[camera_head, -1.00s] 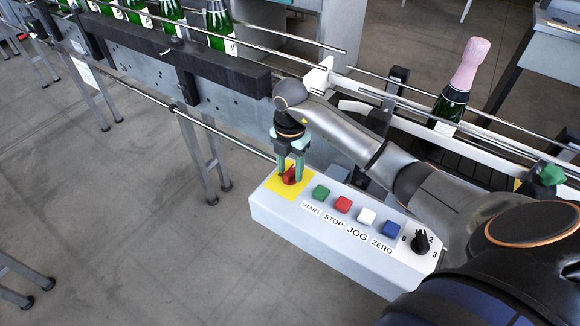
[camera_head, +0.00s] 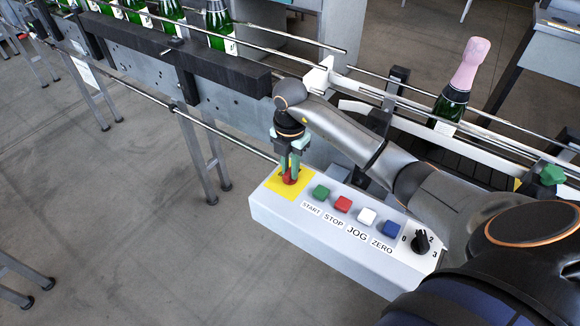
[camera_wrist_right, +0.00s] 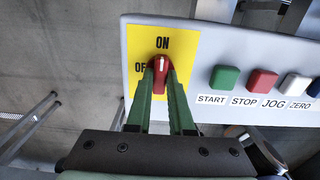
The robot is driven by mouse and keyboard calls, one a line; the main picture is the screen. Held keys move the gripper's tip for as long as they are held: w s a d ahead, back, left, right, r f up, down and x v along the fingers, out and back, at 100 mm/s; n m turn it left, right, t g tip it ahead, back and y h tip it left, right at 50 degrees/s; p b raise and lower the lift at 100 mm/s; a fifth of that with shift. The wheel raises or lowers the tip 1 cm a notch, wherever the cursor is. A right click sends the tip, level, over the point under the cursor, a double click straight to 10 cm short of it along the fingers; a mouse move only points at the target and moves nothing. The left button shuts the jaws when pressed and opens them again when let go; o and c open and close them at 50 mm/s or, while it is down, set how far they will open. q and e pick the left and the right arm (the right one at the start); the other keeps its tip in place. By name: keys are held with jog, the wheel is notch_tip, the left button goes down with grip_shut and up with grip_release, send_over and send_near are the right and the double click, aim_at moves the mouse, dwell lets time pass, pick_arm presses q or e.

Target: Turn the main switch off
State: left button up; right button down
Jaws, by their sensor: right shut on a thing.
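In the head view the red knob (camera_head: 290,178) sits at the left end of the white control box (camera_head: 325,238). My right gripper (camera_head: 289,172) reaches down from above and is shut on the knob, with a green finger on each side. My left gripper is not in view.
A green START button (camera_head: 321,192), a red STOP button (camera_head: 343,204), a white JOG button (camera_head: 367,216) and a blue ZERO button (camera_head: 391,229) line the box beside a black selector knob (camera_head: 421,243). Behind is the conveyor with bottles, one wearing a pink foil (camera_head: 470,62).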

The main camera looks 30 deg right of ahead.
jog(key=shift+n, duration=0.4)
jog(key=n, duration=0.3)
jog(key=shift+n+b, duration=0.3)
jog(key=shift+b, duration=0.05)
jog(key=n+b, duration=0.1)
jog(key=n, duration=0.3)
jog(key=shift+n, duration=0.3)
jog(key=n+b, duration=0.2)
jog(key=n, duration=0.2)
jog(key=shift+n, duration=0.3)
jog(key=shift+n+b, duration=0.7)
jog(key=shift+n, duration=1.5)
jog(key=c, duration=0.8)
grip_release()
